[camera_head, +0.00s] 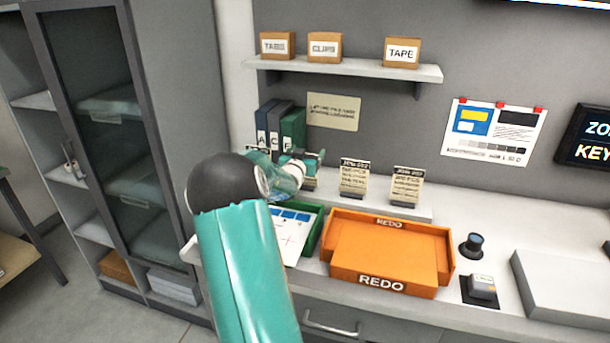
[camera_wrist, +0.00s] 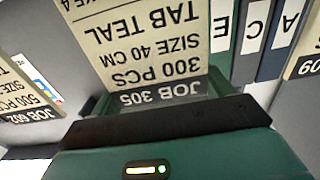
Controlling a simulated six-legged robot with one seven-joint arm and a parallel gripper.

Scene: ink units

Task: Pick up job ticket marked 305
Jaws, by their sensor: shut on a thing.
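The job ticket marked 305 (camera_wrist: 150,48) is a cream card with a dark band reading JOB 305. It appears upside down and close up in the wrist view, with 300 PCS, SIZE 40 CM and TAB TEAL on it. My gripper (camera_wrist: 165,112) is shut on it at the band end. In the head view my gripper (camera_head: 308,162) is at the ticket row by the binders, and my arm and gripper hide most of this ticket. I cannot tell whether the ticket is clear of its stand.
A ticket marked 602 (camera_wrist: 28,95) is beside it; another ticket (camera_head: 407,185) stands farther right. Binders (camera_head: 292,128) stand behind. An orange REDO tray (camera_head: 381,283) and a green tray (camera_head: 312,232) lie in front. A shelf (camera_head: 345,68) with boxes hangs above.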

